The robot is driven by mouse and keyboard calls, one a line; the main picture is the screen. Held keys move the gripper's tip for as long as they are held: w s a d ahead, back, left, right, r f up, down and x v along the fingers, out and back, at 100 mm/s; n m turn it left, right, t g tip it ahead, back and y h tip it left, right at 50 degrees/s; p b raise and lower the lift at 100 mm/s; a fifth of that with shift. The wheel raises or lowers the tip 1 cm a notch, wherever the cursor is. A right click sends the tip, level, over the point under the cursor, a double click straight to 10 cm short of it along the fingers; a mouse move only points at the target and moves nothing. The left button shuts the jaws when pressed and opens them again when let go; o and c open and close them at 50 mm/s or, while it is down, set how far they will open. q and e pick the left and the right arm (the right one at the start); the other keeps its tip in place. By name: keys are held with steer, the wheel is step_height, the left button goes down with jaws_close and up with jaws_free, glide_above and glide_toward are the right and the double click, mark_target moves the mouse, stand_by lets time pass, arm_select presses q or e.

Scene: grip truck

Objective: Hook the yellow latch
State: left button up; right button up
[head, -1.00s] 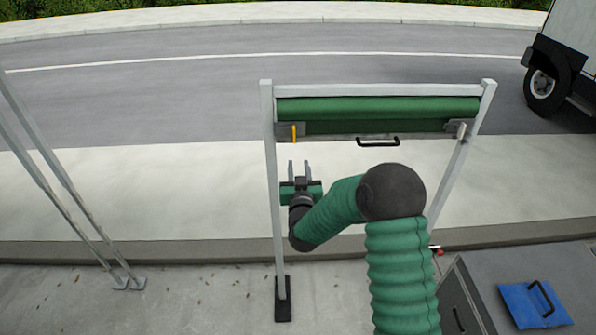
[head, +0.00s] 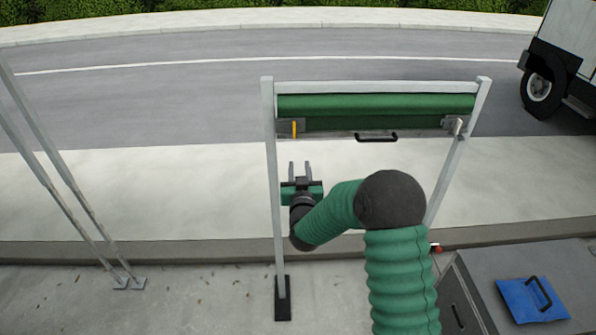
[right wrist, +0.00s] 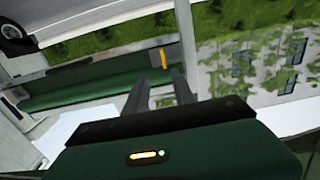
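The yellow latch (head: 294,128) is a small upright bar on a grey bracket at the left end of the green roller shade (head: 375,107), by the frame's left post. It also shows in the right wrist view (right wrist: 163,58), beyond the fingertips. My right gripper (head: 299,165) is below the latch in the head view, apart from it. Its two fingers are spread with nothing between them, and they show in the right wrist view (right wrist: 160,85) too. My left gripper is in no view.
A black handle (head: 376,137) hangs at the shade's lower edge. The grey frame's left post (head: 275,200) stands close to my right gripper. A grey cabinet (head: 480,275) with a blue panel (head: 533,299) is at lower right. A truck (head: 560,70) stands on the road.

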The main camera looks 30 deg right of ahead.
steer(key=b+v, duration=1)
steer(key=v, duration=0.6)
steer(key=shift+s+b, duration=0.3)
steer(key=shift+b, duration=0.1)
steer(key=shift+a, duration=0.15)
